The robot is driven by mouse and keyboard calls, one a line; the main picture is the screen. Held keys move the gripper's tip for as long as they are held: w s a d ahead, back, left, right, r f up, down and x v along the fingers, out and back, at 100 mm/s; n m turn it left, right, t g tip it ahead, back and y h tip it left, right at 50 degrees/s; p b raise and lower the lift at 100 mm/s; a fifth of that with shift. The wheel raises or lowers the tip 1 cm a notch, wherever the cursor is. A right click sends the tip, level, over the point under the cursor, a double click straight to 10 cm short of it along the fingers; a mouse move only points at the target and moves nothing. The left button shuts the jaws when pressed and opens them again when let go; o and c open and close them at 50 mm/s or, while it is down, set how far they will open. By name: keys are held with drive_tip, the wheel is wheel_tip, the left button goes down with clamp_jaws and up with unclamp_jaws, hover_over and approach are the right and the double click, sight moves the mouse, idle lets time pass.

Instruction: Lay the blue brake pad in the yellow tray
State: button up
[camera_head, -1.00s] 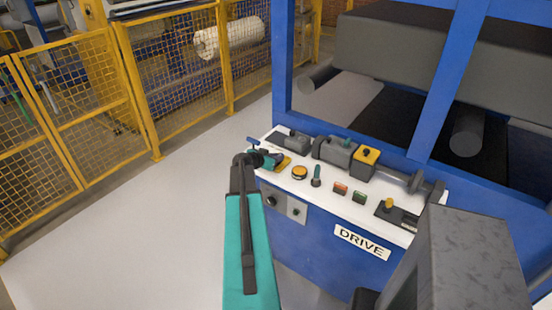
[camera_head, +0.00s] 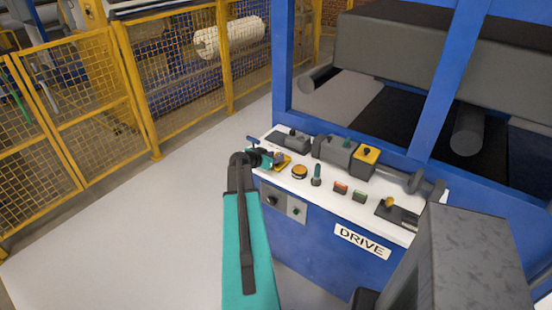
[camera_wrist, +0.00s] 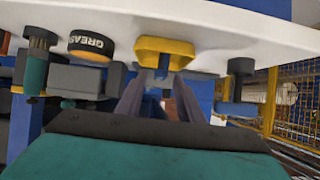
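The yellow tray (camera_head: 286,166) lies at the left end of the white bench top; it also shows in the wrist view (camera_wrist: 180,47). A small blue piece, apparently the brake pad (camera_head: 279,156), shows at the tray; in the wrist view the blue pad (camera_wrist: 163,62) overlaps the tray's edge, past my fingertips. My gripper (camera_head: 268,158) is just left of the tray. In the wrist view its two dark fingers (camera_wrist: 160,88) stand apart with a gap between them, so it looks open. Exact contact between pad and tray is hard to tell.
Right of the tray stand a grease tin (camera_head: 299,171) and a green-handled tool (camera_head: 317,173). A grey motor (camera_head: 336,151) with a yellow-topped box (camera_head: 367,156) is behind. Blue posts rise beyond. The floor left of the bench is clear up to a yellow fence (camera_head: 85,100).

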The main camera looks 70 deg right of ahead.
drive_tip(key=b+v, duration=0.3)
drive_tip(key=v, duration=0.7)
drive_tip(key=shift+a, duration=0.2)
drive_tip(key=shift+r, duration=0.1)
idle(0.4)
drive_tip(key=w+a+f+n+t+y, duration=0.1)
drive_tip(key=w+a+f+n+y, duration=0.15)
drive_tip(key=w+a+f, duration=0.6)
drive_tip(key=w+a+f+n+t+y, duration=0.1)
drive_tip(key=w+a+f+n+y, duration=0.2)
drive_tip(key=a+f, duration=0.9)
drive_tip(key=a+f+n+y, duration=0.1)
drive_tip(key=a+f+n, duration=0.3)
drive_tip(key=a, duration=0.6)
drive_tip(key=a+f+n+y, duration=0.1)
drive_tip(key=a+f+n, duration=0.2)
drive_tip(key=a+f, duration=0.5)
drive_tip(key=s+a+f+n+g+y, duration=0.1)
drive_tip(key=s+a, duration=0.4)
drive_tip(key=a, duration=0.5)
drive_tip(key=s+a+f+n+g+y, duration=0.2)
drive_tip(key=s+a+f+n, duration=0.1)
drive_tip(key=a, duration=0.7)
drive_tip(key=s+a+f+n+g+y, duration=0.1)
drive_tip(key=s+a+n, duration=0.3)
drive_tip(key=s+a, duration=0.4)
drive_tip(key=shift+a+f+n+g, duration=0.3)
drive_tip(key=shift+a+f+n, duration=0.05)
drive_tip(key=shift+a+f, duration=0.55)
